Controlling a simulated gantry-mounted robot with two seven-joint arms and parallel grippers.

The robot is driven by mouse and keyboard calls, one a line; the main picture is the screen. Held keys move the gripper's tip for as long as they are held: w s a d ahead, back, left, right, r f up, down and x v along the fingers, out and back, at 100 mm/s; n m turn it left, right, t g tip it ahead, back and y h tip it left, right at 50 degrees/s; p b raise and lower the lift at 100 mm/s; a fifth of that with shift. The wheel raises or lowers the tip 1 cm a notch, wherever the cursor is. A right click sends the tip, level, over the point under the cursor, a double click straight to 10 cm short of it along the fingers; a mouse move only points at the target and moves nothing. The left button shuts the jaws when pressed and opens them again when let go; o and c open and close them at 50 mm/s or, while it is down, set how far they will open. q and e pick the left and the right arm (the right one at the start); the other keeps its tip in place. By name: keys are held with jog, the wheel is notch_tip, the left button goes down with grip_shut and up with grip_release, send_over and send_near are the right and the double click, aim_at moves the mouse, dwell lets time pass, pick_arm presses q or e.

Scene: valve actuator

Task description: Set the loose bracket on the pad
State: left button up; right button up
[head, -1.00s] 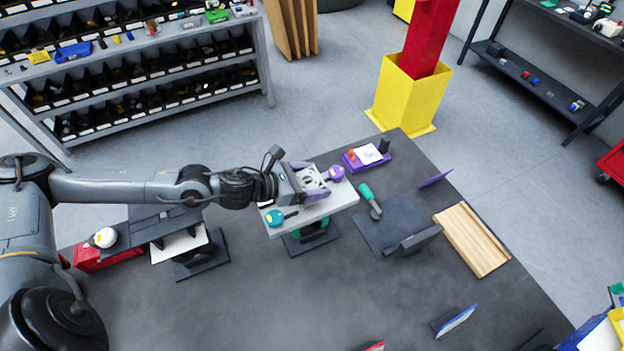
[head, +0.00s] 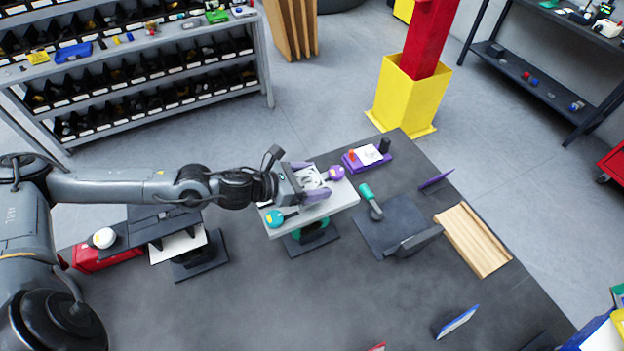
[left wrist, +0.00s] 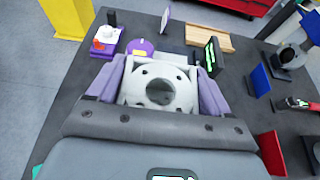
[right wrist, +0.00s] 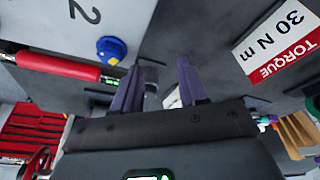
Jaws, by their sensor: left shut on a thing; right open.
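The loose bracket (left wrist: 184,88) is a pale grey block with a round flange and a wide central hole. My left gripper (left wrist: 158,80) is shut on it, one purple finger at each side. In the head view the left gripper (head: 312,181) is over the light grey plate (head: 335,207) of a raised stand, partly hiding the bracket; I cannot tell whether the bracket touches the plate. A dark flat pad (head: 372,234) lies on the table to the right of the stand; I cannot tell if it is the task's pad. My right gripper (right wrist: 160,88) is open and empty.
Teal (head: 275,217) and purple (head: 336,173) round-headed parts sit at the plate's edges. The front middle of the table (head: 330,300) is clear.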

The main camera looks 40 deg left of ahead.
pick_arm(q)
jog(key=shift+b, duration=0.35)
pick_arm(e)
jog(key=shift+d+f, duration=0.1)
jog(key=shift+f, duration=0.15)
pick_arm(q)
jog(key=shift+f+b, duration=1)
jog(key=shift+f, duration=0.05)
pick_arm(e)
jog(key=shift+f, duration=0.15)
pick_arm(q)
jog(key=o, duration=1.2)
jog(key=shift+s, duration=0.1)
jog(key=shift+o, duration=0.7)
jog(key=shift+f, duration=0.1)
